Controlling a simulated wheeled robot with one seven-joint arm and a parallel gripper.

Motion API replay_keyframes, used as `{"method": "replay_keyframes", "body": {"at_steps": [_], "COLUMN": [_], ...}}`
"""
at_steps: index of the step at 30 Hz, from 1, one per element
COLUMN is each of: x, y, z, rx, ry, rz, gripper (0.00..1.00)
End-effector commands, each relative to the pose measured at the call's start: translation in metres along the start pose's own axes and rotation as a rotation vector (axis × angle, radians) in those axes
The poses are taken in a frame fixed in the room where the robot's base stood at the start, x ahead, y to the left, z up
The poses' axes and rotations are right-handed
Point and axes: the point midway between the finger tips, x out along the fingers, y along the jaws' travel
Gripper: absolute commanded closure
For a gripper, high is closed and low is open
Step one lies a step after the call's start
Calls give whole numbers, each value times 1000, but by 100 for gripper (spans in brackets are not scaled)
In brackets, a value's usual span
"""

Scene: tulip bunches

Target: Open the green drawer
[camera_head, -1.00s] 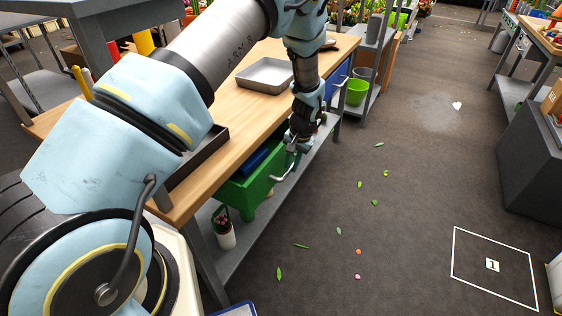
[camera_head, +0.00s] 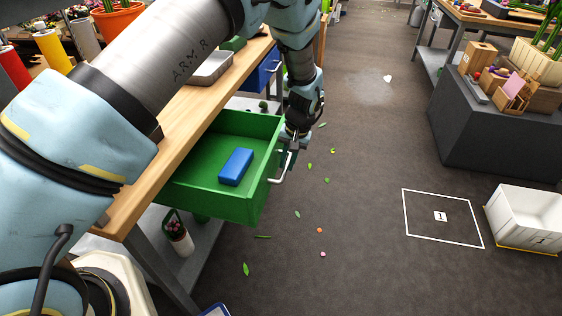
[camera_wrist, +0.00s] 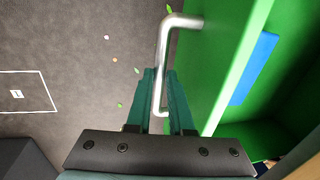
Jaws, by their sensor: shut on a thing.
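The green drawer (camera_head: 215,203) stands well out from under the wooden workbench, its inside open to view. A blue block (camera_head: 236,167) lies on its floor. The drawer's bent metal handle (camera_head: 283,169) is on its front, facing the aisle. My gripper (camera_head: 291,146) is at the handle's far end. In the wrist view, my gripper (camera_wrist: 160,90) has its two dark green fingers on either side of the handle bar (camera_wrist: 163,50), shut on it. The drawer's green front (camera_wrist: 232,75) and part of the blue block (camera_wrist: 257,68) show at the right there.
A metal tray (camera_head: 211,68) sits on the workbench (camera_head: 130,196). A blue drawer (camera_head: 262,70) is farther along. A potted plant (camera_head: 180,238) stands on the lower shelf. The floor (camera_head: 350,215) beside the drawer is open, with scattered leaves. A white crate (camera_head: 527,220) stands at right.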

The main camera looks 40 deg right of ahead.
Motion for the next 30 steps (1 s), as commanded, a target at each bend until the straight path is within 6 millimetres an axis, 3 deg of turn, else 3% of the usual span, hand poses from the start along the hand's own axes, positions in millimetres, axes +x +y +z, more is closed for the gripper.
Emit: {"method": "replay_keyframes", "body": {"at_steps": [9, 10, 17, 26, 30], "x": [-1, -1, 0, -2, -17], "y": [0, 0, 0, 0, 1], "z": [-1, -1, 0, 0, -1], "rx": [0, 0, 0, 0, 0], "ry": [1, 1, 1, 1, 4], "rz": [0, 0, 0, 0, 2], "gripper": [100, 77, 51, 50, 50]}}
